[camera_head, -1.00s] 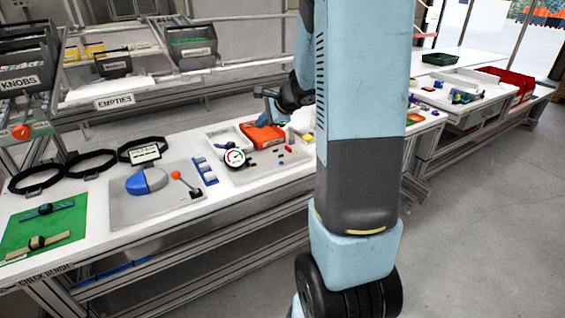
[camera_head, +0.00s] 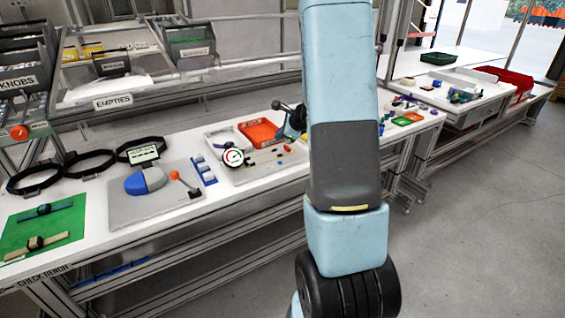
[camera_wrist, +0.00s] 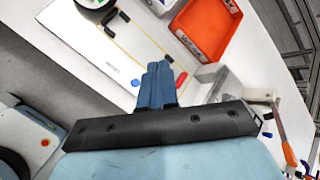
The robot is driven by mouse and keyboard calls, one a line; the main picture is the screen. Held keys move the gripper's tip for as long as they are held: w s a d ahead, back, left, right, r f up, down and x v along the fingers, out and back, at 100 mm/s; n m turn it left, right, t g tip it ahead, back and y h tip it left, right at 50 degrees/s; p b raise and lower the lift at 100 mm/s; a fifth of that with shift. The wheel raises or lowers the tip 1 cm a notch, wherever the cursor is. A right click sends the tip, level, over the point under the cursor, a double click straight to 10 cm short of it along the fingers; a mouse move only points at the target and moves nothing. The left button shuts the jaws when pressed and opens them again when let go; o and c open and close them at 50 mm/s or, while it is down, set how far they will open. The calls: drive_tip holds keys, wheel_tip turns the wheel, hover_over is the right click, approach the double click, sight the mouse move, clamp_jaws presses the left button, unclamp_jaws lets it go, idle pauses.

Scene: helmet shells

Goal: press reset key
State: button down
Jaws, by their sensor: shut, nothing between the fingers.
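My gripper (camera_wrist: 158,85) points out over the bench in the wrist view, its blue fingers together and empty. In the head view it (camera_head: 293,125) is small beside the orange tray and partly hidden by my arm. A grey board (camera_head: 262,172) carries a round dial gauge (camera_head: 233,157) and several small coloured pieces, among them a red one (camera_head: 287,148). In the wrist view a blue dot (camera_wrist: 135,83) and a red piece (camera_wrist: 181,78) lie near my fingertips. No reset label is readable, so I cannot tell which piece is the key. Contact is not visible.
An orange tray (camera_head: 260,131) stands behind the board; it also shows in the wrist view (camera_wrist: 207,28). A blue helmet shell (camera_head: 146,181) and an orange-knobbed lever (camera_head: 185,184) are to the left. A grey block with an orange handle (camera_wrist: 280,125) is right of my gripper.

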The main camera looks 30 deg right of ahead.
drive_tip(key=shift+f, duration=4.1)
drive_tip(key=shift+f, duration=0.7)
drive_tip(key=shift+r, duration=0.8)
drive_tip(key=shift+r, duration=2.5)
